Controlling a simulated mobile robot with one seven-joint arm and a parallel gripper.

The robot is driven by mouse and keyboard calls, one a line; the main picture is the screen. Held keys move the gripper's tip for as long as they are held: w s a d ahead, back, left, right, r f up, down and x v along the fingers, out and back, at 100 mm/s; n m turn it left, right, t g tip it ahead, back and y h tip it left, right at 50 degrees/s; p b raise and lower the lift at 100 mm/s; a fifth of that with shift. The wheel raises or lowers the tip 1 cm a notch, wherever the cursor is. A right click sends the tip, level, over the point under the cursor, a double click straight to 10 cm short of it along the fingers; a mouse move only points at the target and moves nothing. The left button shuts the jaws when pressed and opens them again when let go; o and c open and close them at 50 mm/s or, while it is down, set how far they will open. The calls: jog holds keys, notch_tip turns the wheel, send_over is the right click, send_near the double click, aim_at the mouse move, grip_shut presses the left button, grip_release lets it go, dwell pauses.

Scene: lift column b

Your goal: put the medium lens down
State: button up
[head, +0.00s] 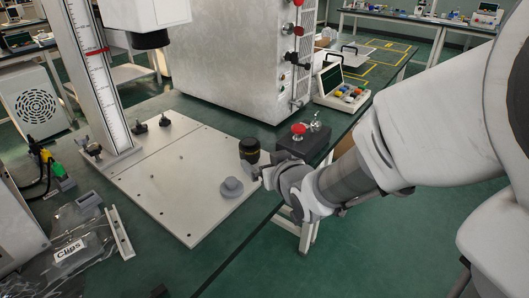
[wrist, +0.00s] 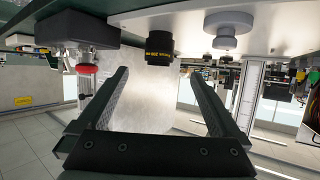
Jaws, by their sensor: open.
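A black lens with a yellow band (head: 250,150) stands upright at the right edge of the pale metal plate (head: 150,190); I take it to be the medium lens. In the wrist view, where the scene is upside down, the lens (wrist: 159,50) stands on the surface, just beyond and centred between the fingertips. My gripper (wrist: 158,76) is open, and nothing is between its fingers. In the head view my gripper (head: 262,173) is beside the lens on its near right side, with its fingers partly hidden.
A grey stepped disc (head: 232,187) sits on the plate near the lens; it also shows in the wrist view (wrist: 228,30). A dark box with a red button (head: 299,130) stands to the right. A ruled column (head: 95,70) rises at left. The plate's middle is mostly bare.

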jog(key=s+d+r+m+g+h, duration=0.2)
jog(key=s+d+r+g+h, duration=0.15)
jog(key=s+d, duration=0.5)
jog(key=s+d+m+g+h, duration=0.1)
jog(key=s+d+g, duration=0.2)
jog(key=s, duration=1.1)
jog(key=shift+d+r+m, duration=0.4)
jog(key=shift+d+r, duration=0.05)
jog(key=shift+g, duration=0.25)
notch_tip(320, 180, up, 27)
jog(key=p, duration=2.6)
jog(key=shift+f, duration=0.2)
jog(key=shift+f, duration=0.1)
